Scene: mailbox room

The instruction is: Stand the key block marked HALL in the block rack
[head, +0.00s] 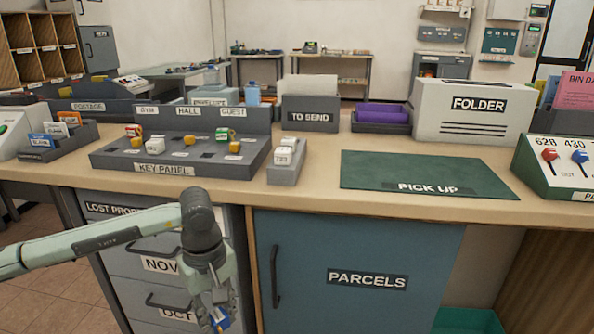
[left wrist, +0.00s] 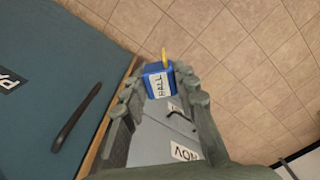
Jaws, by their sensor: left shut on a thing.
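The key block marked HALL is blue with a white label and a yellow key on top; it shows in the left wrist view (left wrist: 158,84). My left gripper (head: 217,312) is shut on it, low in front of the grey drawers and below the counter top. In the head view only a bit of the blue block (head: 220,320) shows. The grey key panel (head: 125,158) stands on the counter with a HALL label at its back and several key blocks on it. No rack is clearly labelled as the block rack. My right gripper is not in view.
A small grey holder (head: 285,177) with white blocks stands right of the key panel. A grey tray (head: 78,143) with coloured blocks stands at left. The green PICK UP mat (head: 420,170) is bare. The counter edge and PARCELS door (head: 350,250) are near my gripper.

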